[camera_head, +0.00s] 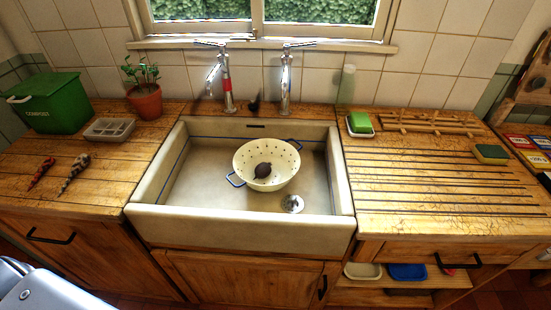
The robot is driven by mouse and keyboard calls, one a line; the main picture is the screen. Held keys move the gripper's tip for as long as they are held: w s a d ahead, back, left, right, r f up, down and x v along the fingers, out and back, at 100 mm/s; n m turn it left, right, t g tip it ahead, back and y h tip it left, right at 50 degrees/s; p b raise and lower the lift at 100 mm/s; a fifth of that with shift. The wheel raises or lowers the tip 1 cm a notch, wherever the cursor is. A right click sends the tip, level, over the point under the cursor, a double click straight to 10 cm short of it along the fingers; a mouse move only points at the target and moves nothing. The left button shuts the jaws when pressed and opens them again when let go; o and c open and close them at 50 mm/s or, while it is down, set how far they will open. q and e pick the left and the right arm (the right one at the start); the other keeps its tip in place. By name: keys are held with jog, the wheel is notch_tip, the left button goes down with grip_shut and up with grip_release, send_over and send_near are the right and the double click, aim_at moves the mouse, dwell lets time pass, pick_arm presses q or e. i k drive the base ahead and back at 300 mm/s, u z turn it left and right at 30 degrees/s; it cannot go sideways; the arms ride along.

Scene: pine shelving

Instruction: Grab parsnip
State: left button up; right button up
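Two tapered root vegetables lie side by side on the wooden counter left of the sink. One is orange-red, like a carrot (41,173). The other is pale with dark mottling and looks like the parsnip (74,172); its dark patches make it hard to be sure. Both lie free on the wood, a little apart, with nothing on top of them. A pale grey part of my own body shows at the lower left corner. Neither of my grippers can be seen.
A green compost bin (48,103), a grey divided tray (109,130) and a potted plant (145,100) stand behind the vegetables. The counter's front left is clear.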

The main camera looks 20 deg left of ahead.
aim_at(82, 161)
jog(key=z, duration=1.4)
jog(key=k, duration=1.85)
jog(key=u, duration=1.25)
